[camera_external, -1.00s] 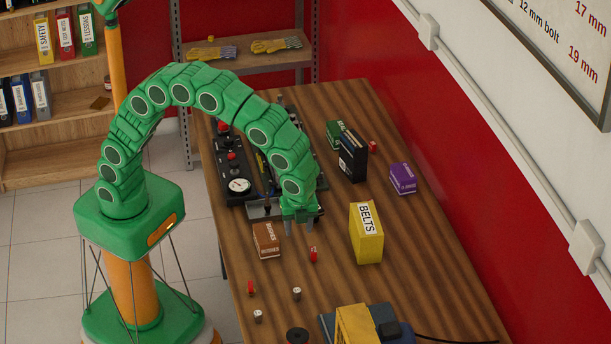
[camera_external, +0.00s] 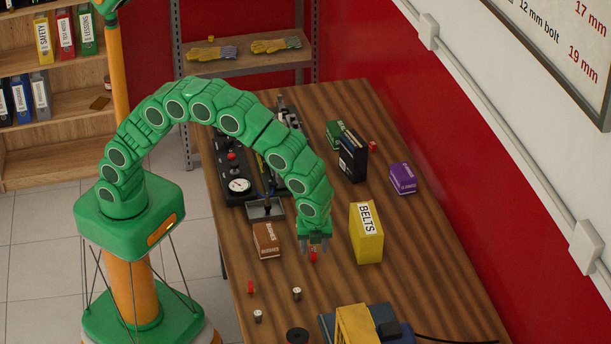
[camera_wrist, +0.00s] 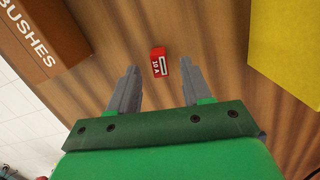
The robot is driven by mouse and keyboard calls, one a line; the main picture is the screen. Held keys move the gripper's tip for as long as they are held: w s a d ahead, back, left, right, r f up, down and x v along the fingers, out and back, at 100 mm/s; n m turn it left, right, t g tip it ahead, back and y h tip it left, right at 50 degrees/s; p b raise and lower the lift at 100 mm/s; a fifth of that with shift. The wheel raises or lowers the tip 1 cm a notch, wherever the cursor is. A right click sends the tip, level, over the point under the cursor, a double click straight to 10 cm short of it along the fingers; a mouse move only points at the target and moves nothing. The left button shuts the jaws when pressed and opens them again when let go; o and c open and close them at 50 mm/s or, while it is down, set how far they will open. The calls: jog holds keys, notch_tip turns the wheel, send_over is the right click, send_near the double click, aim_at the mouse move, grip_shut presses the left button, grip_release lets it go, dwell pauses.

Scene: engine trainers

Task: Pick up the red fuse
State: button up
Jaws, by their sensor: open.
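A red fuse (camera_external: 313,256) with white lettering lies on the wooden workbench in the outside view, just under my gripper (camera_external: 314,246). In the wrist view the red fuse (camera_wrist: 158,62) shows its "10 A" label and sits just beyond the tips of my gripper (camera_wrist: 161,76), roughly midway between them. My gripper is open and empty, with both grey fingers apart. In the outside view the fingers partly cover the fuse. A second small red piece (camera_external: 251,287) stands further left on the bench.
A brown BUSHES box (camera_external: 267,240) stands to the left of the fuse, and a yellow BELTS box (camera_external: 366,235) to its right. Two small white-and-dark pieces (camera_external: 297,293) (camera_external: 258,316) stand nearer the camera. A gauge panel (camera_external: 238,186) lies behind.

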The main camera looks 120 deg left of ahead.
aim_at(313, 249)
jog(key=f, duration=0.3)
jog(key=shift+s+a+f, duration=0.1)
jog(key=shift+s+a, duration=0.1)
jog(key=shift+a, duration=0.15)
jog(key=shift+c, duration=0.5)
grip_shut()
